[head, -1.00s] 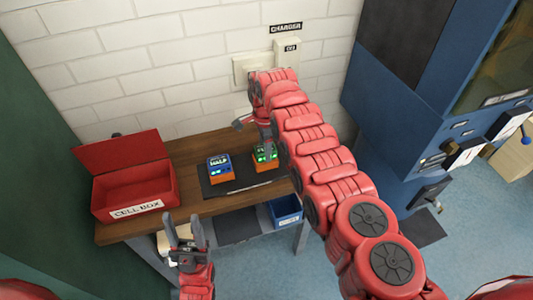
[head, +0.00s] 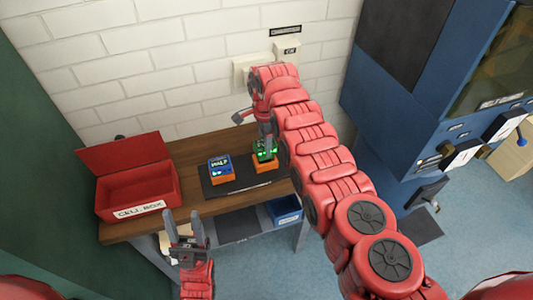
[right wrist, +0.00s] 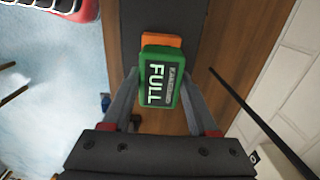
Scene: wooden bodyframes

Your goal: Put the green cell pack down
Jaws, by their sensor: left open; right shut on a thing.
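The green cell pack (head: 265,148) is at the right part of the dark mat (head: 245,185) on the wooden table. Its FULL label faces my camera in the right wrist view (right wrist: 158,84). My right gripper (head: 266,140) is shut on it, one finger on each side. An orange block (right wrist: 160,40) shows at the pack's far end in that view; whether it is joined to the pack or separate, I cannot tell. A blue pack marked HALF (head: 220,165) with an orange lower part stands to the left. My left gripper (head: 183,214) is open and empty in front of the table.
The open red cell box (head: 138,190) stands at the table's left. A blue bin (head: 285,208) is below the table. The white brick wall with the charger box (head: 287,50) is behind, and a blue machine (head: 400,120) is to the right.

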